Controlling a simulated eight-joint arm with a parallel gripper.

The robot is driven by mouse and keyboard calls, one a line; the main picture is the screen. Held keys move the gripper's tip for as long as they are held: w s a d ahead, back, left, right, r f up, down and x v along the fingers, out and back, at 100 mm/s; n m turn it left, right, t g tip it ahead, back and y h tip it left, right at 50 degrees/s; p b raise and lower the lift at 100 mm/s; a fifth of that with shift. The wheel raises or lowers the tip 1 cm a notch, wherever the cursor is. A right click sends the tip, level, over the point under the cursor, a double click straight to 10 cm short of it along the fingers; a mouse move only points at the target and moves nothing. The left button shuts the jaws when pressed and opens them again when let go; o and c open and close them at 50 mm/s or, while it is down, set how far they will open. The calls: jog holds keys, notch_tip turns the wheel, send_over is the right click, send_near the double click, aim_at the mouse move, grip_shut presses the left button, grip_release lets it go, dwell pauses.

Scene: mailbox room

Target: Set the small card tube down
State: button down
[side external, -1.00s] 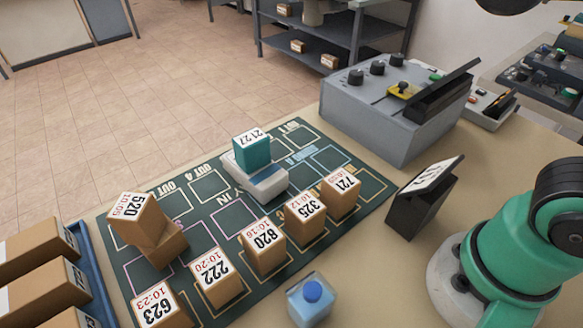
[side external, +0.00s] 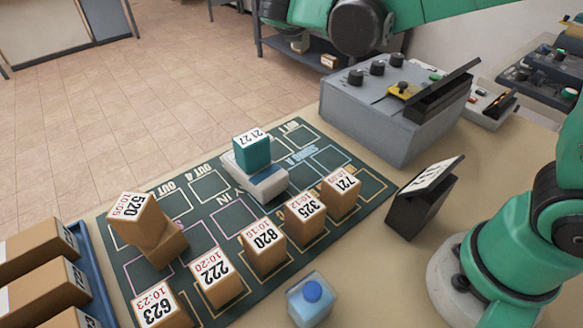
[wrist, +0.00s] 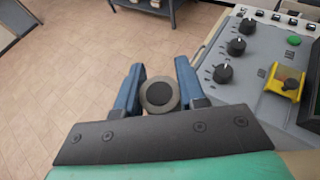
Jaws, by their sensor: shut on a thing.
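My gripper (wrist: 160,76) shows in the wrist view with its two blue fingers on either side of the small card tube (wrist: 158,95). The tube appears end-on as a grey-brown ring with a dark round middle. It is held between the fingers, above the tiled floor in that view. The tube's length is hidden by this angle. In the side view my arm crosses the top edge, and neither the fingers nor the tube can be made out there.
A dark green mat (side external: 205,212) holds several labelled brown boxes and a scale (side external: 262,183) with a teal box (side external: 252,152). A grey control box (side external: 385,115), black sign stand (side external: 424,200) and blue-capped bottle (side external: 311,300) stand around it. A blue tray (side external: 88,268) is at left.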

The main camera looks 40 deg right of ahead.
aim_at(300, 133)
jog(key=shift+f, duration=0.1)
notch_tip(300, 133, down, 19)
jog(key=shift+f, duration=0.2)
dwell(0.6)
jog(key=shift+f, duration=0.2)
jog(key=c, duration=0.5)
grip_release()
